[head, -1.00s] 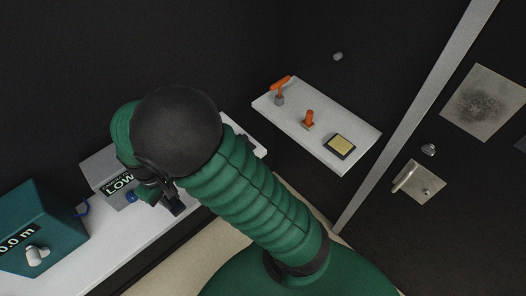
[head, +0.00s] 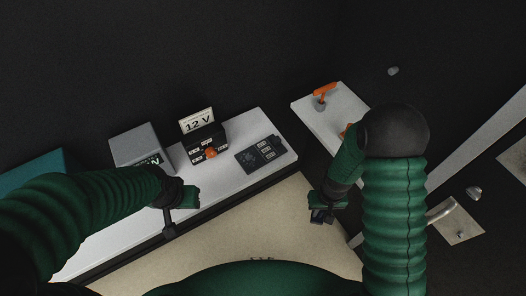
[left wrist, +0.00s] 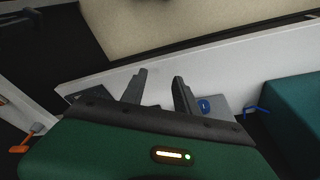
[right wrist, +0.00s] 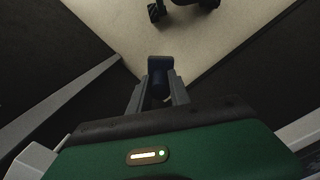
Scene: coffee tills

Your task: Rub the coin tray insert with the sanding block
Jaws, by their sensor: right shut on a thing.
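My right gripper (head: 322,208) hangs at the front of the white shelf, pointing down, clear of the surfaces. In the right wrist view it is shut on a dark blue block with a stubby handle (right wrist: 159,66), which looks like the sanding block. My left gripper (left wrist: 159,78) is open and empty, above the counter's front edge; it also shows in the head view (head: 178,212). A grey metal plate (head: 515,157) on the right wall is cut off by the picture edge. I cannot tell for sure which thing is the coin tray insert.
The white counter (head: 226,183) bears a grey box (head: 137,146), a black "12 V" unit (head: 205,140) with an orange knob, and a dark labelled panel (head: 262,153). The shelf (head: 312,112) holds an orange-handled lever (head: 323,94). A handle plate (head: 459,223) is on the right wall.

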